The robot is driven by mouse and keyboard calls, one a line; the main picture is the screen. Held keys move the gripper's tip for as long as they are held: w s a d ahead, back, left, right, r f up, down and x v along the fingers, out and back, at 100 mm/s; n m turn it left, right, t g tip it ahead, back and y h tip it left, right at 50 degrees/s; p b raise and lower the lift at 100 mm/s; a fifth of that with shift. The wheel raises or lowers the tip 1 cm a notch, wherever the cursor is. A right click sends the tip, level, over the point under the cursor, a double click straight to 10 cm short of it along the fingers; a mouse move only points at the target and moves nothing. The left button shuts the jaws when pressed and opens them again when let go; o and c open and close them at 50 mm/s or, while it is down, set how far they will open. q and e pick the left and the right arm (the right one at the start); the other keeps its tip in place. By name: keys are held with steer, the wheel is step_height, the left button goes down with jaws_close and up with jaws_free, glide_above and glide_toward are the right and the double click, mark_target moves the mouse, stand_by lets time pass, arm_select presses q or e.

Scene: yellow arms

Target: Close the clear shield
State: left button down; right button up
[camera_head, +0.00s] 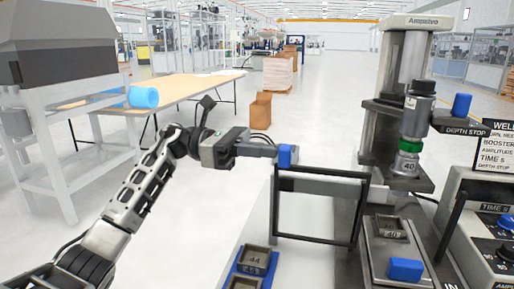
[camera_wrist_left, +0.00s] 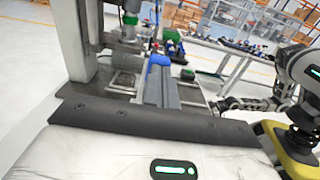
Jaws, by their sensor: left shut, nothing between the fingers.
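The clear shield (camera_head: 322,172) is a see-through panel in a black frame. It stands roughly upright at the front left of the welding station, left of the welder's nose. My left gripper (camera_head: 288,156) has blue fingertips and is shut with nothing in it. It is at the shield's upper left corner, overlapping the frame in the head view; I cannot tell whether it touches. In the left wrist view, the blue fingertip (camera_wrist_left: 160,62) shows beyond the dark wrist edge. My right gripper is not seen in the head view.
The welder column (camera_head: 402,75) and its nose with a green ring (camera_head: 409,146) stand behind the shield. A grey fixture with a blue block (camera_head: 405,269) is right of it, beside a control panel (camera_head: 490,235). A blue tray (camera_head: 240,279) sits at the front.

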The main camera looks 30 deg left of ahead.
arm_select(q)
steer(key=b+x, duration=0.2)
steer(key=x, duration=1.6)
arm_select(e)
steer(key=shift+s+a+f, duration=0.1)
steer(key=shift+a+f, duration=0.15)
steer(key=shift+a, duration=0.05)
arm_select(q)
steer(key=shift+s+d+r, duration=0.1)
steer(key=shift+s, duration=0.05)
